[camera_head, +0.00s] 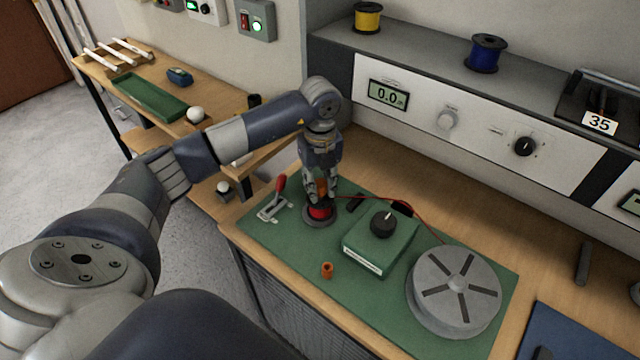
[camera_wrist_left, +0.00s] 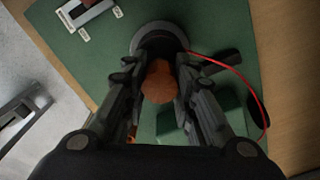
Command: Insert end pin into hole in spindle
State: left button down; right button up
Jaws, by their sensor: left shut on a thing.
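My left gripper (camera_head: 320,192) points down and is shut on an orange-brown piece (camera_head: 321,187), which I take to be the end pin. In the left wrist view this piece (camera_wrist_left: 160,82) shows as a rounded lump between the fingers. Right below it in the head view is a red coil (camera_head: 319,212) on a dark round base (camera_head: 318,221), perhaps the spindle. In the left wrist view the base (camera_wrist_left: 158,36) lies just beyond the fingertips. The gripper hides the coil's top, so I cannot see a hole or tell whether the piece touches it. My right gripper is not in view.
A small orange part (camera_head: 327,270) stands on the green mat (camera_head: 300,268). A green box with a black knob (camera_head: 382,240) and a grey slotted disc (camera_head: 455,290) stand to the right. A red wire runs right.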

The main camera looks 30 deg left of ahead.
pick_arm(q)
jog(key=shift+f, duration=0.25)
jog(key=c, duration=1.2)
grip_release()
jog(key=shift+r, duration=0.1)
jog(key=shift+r+p, duration=1.7)
jog(key=shift+r, duration=0.8)
